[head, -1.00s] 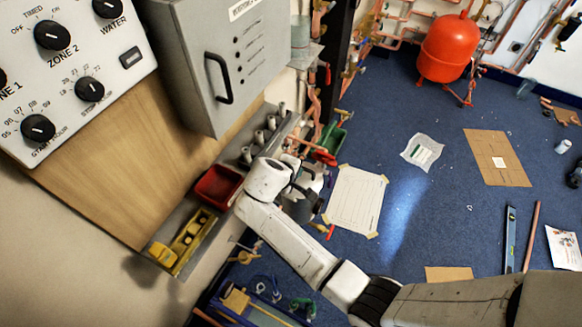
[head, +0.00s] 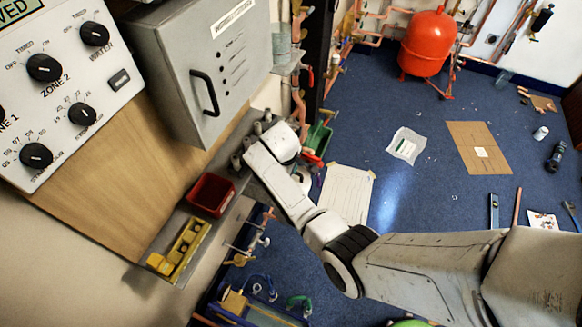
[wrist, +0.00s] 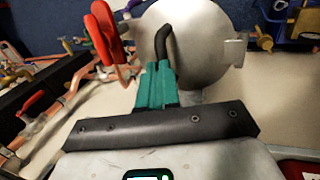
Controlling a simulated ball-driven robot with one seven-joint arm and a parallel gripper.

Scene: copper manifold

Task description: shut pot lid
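In the wrist view a round, silver-grey metal surface (wrist: 205,65), seemingly the pot lid, fills the upper middle. A small pale tab sticks out at its right edge. A curved black handle (wrist: 162,40) stands out from it. My gripper (wrist: 160,66) has teal fingers close together, and the handle's lower end runs in between their tips. They look shut on it. I cannot tell how far the lid is tilted or see the pot's rim.
A grey cabinet (head: 190,75) hangs above. A green bin (head: 318,138) sits past my wrist. Red-handled valves (wrist: 103,35) and copper pipes are close left of the lid in the wrist view.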

